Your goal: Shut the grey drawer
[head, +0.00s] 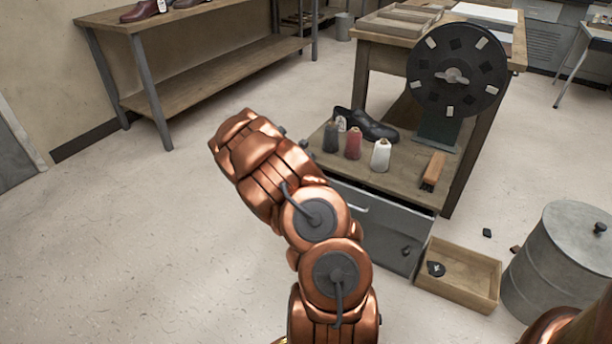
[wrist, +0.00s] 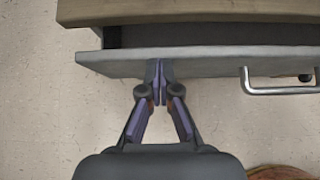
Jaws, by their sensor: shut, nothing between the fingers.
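The grey drawer (head: 388,243) sits under the wooden top of a small bench and stands partly open. In the wrist view, the drawer front (wrist: 215,65) runs across the picture, with a dark gap between it and the wooden bench edge. Its metal bar handle (wrist: 283,90) is at the right, and it also shows in the head view (head: 357,207). My gripper (wrist: 160,68) is shut and empty, with its fingertips at the drawer front, left of the handle. I cannot tell whether they touch it. In the head view my arm hides the gripper and part of the drawer.
Spools of thread (head: 353,144), a dark shoe (head: 372,127) and a brush (head: 432,172) stand on the bench top. A wooden box (head: 470,287) lies on the floor right of the drawer, beside a grey metal drum (head: 562,265). The floor at left is clear.

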